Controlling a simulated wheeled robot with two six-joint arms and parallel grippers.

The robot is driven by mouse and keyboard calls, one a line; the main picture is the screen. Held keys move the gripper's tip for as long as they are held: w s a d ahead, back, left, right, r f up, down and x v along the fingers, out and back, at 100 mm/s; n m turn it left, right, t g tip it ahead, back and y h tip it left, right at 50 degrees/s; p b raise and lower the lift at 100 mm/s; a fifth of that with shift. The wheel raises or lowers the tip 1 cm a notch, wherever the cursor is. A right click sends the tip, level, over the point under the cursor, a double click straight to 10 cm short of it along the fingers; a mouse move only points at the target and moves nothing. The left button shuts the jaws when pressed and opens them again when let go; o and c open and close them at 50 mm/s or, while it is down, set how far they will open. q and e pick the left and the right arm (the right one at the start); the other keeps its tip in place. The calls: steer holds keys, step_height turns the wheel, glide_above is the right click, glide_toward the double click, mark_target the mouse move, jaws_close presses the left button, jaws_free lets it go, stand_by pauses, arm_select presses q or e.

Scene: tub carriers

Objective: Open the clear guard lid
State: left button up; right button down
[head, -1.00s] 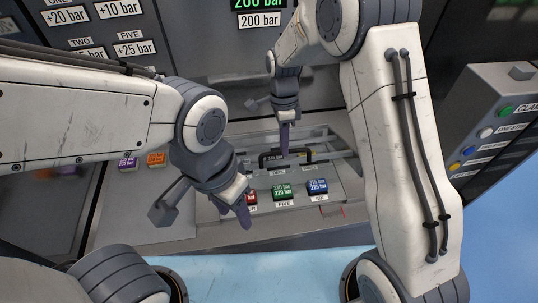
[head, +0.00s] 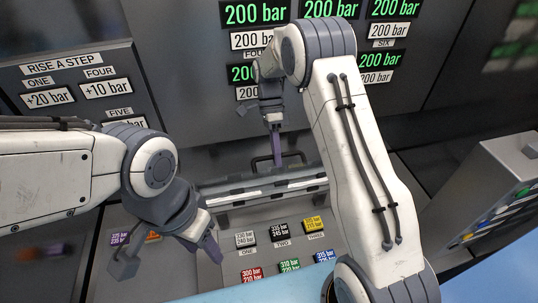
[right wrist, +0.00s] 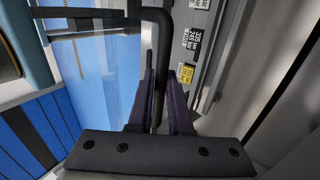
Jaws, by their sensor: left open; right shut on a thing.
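The clear guard lid stands raised at the back of the sloped button panel (head: 235,262). Its frame edge (head: 265,190) runs across behind the buttons, and its clear sheet (right wrist: 105,85) shows in the right wrist view. My right gripper (head: 277,160) is shut on the lid's black bar handle (head: 294,156); the handle (right wrist: 165,55) also shows between its fingers in the right wrist view. My left gripper (head: 208,246) is open and empty, left of the buttons and in front of the lid. The lid's hinge cannot be made out.
Uncovered coloured buttons include a grey one (head: 245,239), a black one (head: 279,233) and a yellow one (head: 313,224). A wall with green displays (head: 330,10) rises behind. A grey side console (head: 495,190) stands right. My right arm hides part of the panel's right side.

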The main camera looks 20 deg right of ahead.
arm_select(q)
steer(key=shift+w, duration=0.45)
arm_select(e)
steer(key=shift+w+d+f, duration=0.15)
steer(key=shift+w+f, duration=0.05)
steer(key=shift+w, duration=0.15)
arm_select(q)
steer(key=shift+d, duration=0.1)
arm_select(e)
steer(key=c, duration=0.8)
jaws_free()
steer(key=shift+w, duration=0.1)
steer(key=shift+c, duration=0.2)
steer(key=shift+r, duration=0.15)
